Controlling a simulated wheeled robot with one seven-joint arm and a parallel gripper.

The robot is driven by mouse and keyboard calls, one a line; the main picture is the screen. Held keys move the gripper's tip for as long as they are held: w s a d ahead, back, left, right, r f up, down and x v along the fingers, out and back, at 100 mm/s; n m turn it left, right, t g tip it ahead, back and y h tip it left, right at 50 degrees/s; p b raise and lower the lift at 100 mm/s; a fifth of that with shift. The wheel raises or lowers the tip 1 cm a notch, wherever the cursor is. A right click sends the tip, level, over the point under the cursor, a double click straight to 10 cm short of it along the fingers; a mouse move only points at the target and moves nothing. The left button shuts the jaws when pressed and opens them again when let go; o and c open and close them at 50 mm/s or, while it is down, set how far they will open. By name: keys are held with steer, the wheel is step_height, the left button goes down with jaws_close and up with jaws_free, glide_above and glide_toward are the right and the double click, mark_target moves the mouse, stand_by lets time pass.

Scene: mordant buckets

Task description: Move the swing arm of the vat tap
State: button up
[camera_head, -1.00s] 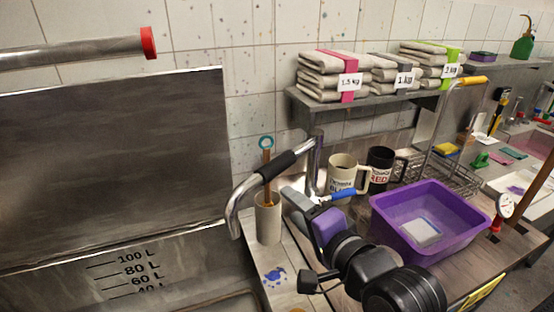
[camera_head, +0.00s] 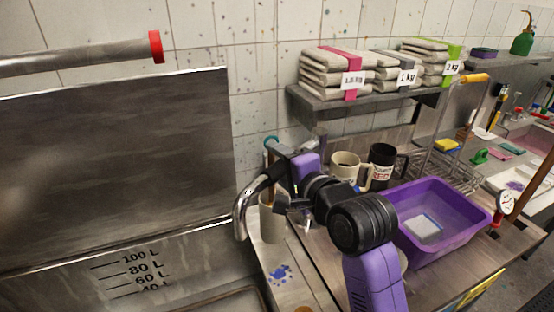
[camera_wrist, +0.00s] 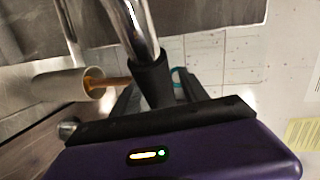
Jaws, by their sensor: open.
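The vat tap's swing arm (camera_head: 241,212) is a chrome tube with a downturned spout, near the vat's right edge. Its black grip sleeve (camera_head: 259,184) is partly hidden behind my gripper (camera_head: 276,165). In the wrist view, the chrome tube (camera_wrist: 135,22) comes down from the top and the black sleeve (camera_wrist: 152,82) lies between the fingers of my open gripper (camera_wrist: 155,95). I cannot tell whether either finger touches the sleeve. My arm hides most of the tap's upright post.
The steel vat (camera_head: 150,262) with litre marks is at left. A beige holder (camera_head: 271,222) with a wooden-handled tool stands close below the gripper. Two mugs, the cream one (camera_head: 345,164) and the black one (camera_head: 381,160), and a purple basin (camera_head: 455,235) are right. A shelf (camera_head: 365,103) with folded cloth is above.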

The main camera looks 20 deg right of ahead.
steer(key=shift+w, duration=0.2)
steer(key=shift+c, duration=0.2)
jaws_close()
steer(key=shift+f, duration=0.1)
stand_by(1.1)
